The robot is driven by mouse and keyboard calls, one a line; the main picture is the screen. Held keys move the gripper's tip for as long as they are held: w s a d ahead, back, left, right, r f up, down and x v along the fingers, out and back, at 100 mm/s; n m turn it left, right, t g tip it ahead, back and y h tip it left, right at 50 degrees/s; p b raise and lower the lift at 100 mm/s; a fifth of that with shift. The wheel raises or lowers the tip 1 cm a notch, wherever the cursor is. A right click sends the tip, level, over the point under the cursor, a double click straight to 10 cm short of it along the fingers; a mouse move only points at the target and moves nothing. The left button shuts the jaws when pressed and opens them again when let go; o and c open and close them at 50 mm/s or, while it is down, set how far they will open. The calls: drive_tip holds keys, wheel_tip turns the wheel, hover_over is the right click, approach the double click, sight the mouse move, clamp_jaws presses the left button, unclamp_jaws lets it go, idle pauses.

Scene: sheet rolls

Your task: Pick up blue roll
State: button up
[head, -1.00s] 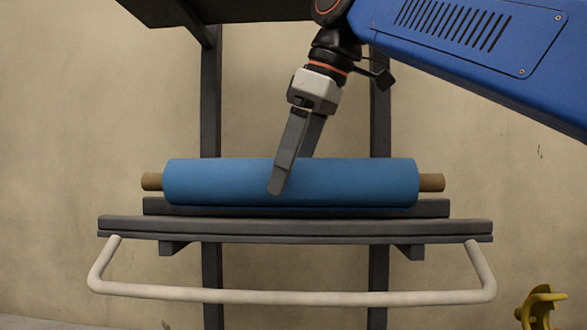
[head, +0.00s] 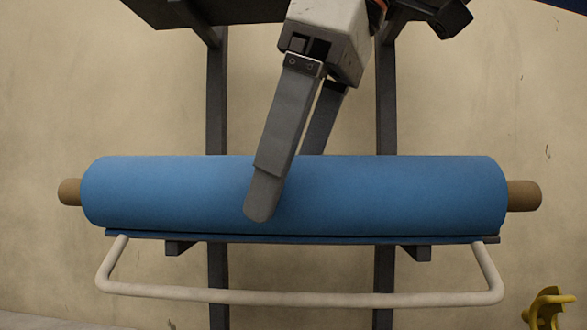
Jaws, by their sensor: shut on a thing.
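The blue roll (head: 400,195) lies level across the middle of the head view, with a brown core (head: 524,196) sticking out at each end. My gripper (head: 284,178) comes down from above and is shut on the roll near its middle. One finger lies over the near face of the roll. The other finger goes down behind the roll, and its tip is hidden. The roll hides most of the dark shelf behind and below it. I cannot tell how far it is from the shelf.
A pale rail (head: 300,298) runs across the front below the roll. Dark uprights (head: 387,100) stand behind, and a dark upper shelf (head: 200,10) is at the top. A yellow object (head: 545,308) is at the lower right.

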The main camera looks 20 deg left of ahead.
drive_tip(key=s+d, duration=0.2)
drive_tip(key=s, duration=0.8)
drive_tip(key=shift+s+d, duration=0.2)
drive_tip(key=shift+s, duration=0.05)
